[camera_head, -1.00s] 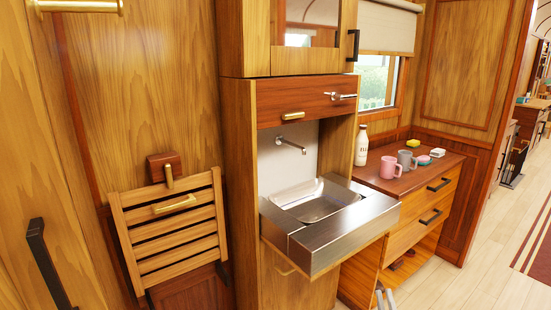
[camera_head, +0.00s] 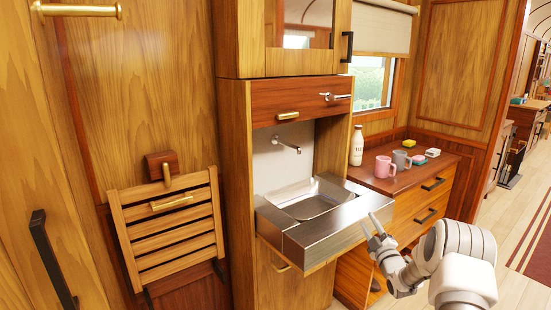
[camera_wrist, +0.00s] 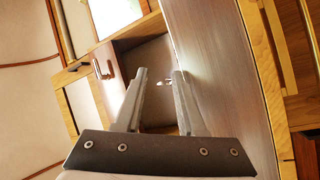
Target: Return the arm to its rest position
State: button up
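My arm (camera_head: 461,255) comes in from the lower right of the head view, bent, with its end pointing up and left. My gripper (camera_head: 372,224) is at the front right corner of the steel sink unit (camera_head: 335,222) in that picture; I cannot tell the exact gap between them. In the wrist view my gripper (camera_wrist: 160,73) shows two grey fingers set apart, with nothing held between them. The view there is strongly tilted.
A wooden counter (camera_head: 403,181) right of the sink carries a bottle (camera_head: 356,147), pink mug (camera_head: 384,167), grey mug (camera_head: 401,160) and small blocks. A slatted folding seat (camera_head: 170,232) is on the left wall. Pale floor (camera_head: 515,245) is open at right.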

jog(key=s+a+r+m+g+h, duration=0.2)
jog(key=s+a+r, duration=0.1)
jog(key=r, duration=0.5)
jog(key=s+a+r+m+g+h, duration=0.1)
jog(key=s+a+r+m+g, duration=0.15)
jog(key=r, duration=0.45)
jog(key=s+a+r+m+g+h, duration=0.1)
jog(key=s+a+r+m+g, duration=0.15)
jog(key=s, duration=0.65)
jog(key=s+a+r+m+g, duration=0.2)
jog(key=s+r, duration=0.1)
jog(key=s, duration=0.5)
jog(key=s+a+f+m+g+y, duration=0.1)
jog(key=s+a+f+m+g, duration=0.15)
jog(key=s, duration=1.05)
jog(key=s+a+f+m+g, duration=0.1)
jog(key=s+a+m+g, duration=0.2)
jog(key=s, duration=1.1)
notch_tip(320, 180, down, 12)
jog(key=n+b, duration=0.1)
jog(key=b, duration=1)
notch_tip(320, 180, up, 25)
jog(key=p, duration=2.4)
jog(key=shift+s+a+y+p, duration=0.3)
jog(key=shift+a+p, duration=0.1)
jog(key=shift+a, duration=0.05)
